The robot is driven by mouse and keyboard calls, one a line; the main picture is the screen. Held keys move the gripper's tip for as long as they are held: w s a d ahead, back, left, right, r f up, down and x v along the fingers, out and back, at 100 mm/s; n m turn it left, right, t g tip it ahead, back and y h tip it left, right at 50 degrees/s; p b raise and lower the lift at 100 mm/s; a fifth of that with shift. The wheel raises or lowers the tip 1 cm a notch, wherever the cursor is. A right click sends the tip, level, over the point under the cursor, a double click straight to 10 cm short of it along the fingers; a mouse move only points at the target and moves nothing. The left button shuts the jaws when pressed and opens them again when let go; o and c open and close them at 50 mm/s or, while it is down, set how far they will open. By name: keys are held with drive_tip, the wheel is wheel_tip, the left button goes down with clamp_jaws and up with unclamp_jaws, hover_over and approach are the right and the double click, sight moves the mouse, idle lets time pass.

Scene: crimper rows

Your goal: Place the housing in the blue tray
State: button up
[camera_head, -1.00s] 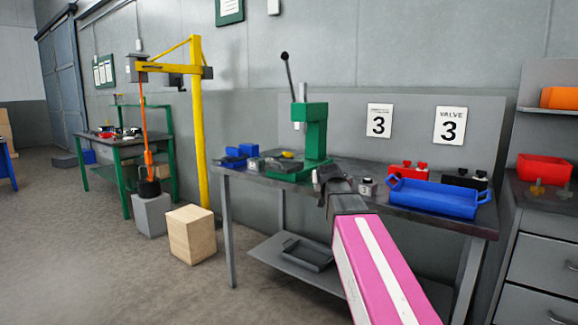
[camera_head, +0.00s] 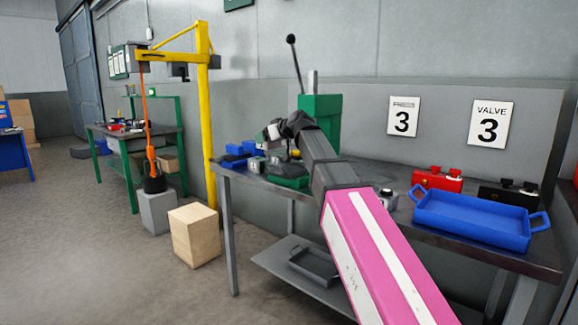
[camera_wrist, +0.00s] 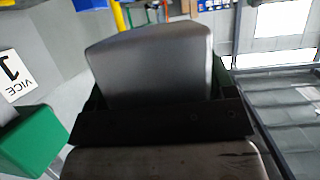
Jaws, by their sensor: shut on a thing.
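The blue tray (camera_head: 470,228), with a handle at each end, sits on the right part of the dark workbench and looks empty. My gripper (camera_head: 271,133) is raised over the left part of the bench, in front of the green press, well left of the tray. In the wrist view, a smooth grey block, seemingly the housing (camera_wrist: 150,65), is held at the dark jaw bar (camera_wrist: 160,120). My gripper is shut on it. In the head view the held part is small and mostly hidden by my wrist.
The green press (camera_head: 322,112) stands behind my gripper. Blue bins (camera_head: 233,160) are at the bench's left end. A red box (camera_head: 438,181) and a black box (camera_head: 508,194) stand behind the tray. A small grey part (camera_head: 386,198) lies left of the tray.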

drive_tip(key=shift+w+a+r, duration=0.2)
drive_tip(key=shift+w+a, duration=0.05)
drive_tip(key=shift+a, duration=0.1)
drive_tip(key=shift+w+d+f, duration=0.15)
drive_tip(key=shift+w+d, duration=0.05)
drive_tip(key=shift+w, duration=0.05)
drive_tip(key=w+d+f, duration=0.4)
drive_tip(key=w, duration=0.1)
drive_tip(key=w+d+f, duration=0.2)
drive_tip(key=w+d, duration=0.1)
drive_tip(key=shift+w+f, duration=0.25)
drive_tip(key=shift+f, duration=1.95)
drive_tip(key=o, duration=1.3)
drive_tip(key=shift+f, duration=0.1)
drive_tip(key=shift+o, duration=0.2)
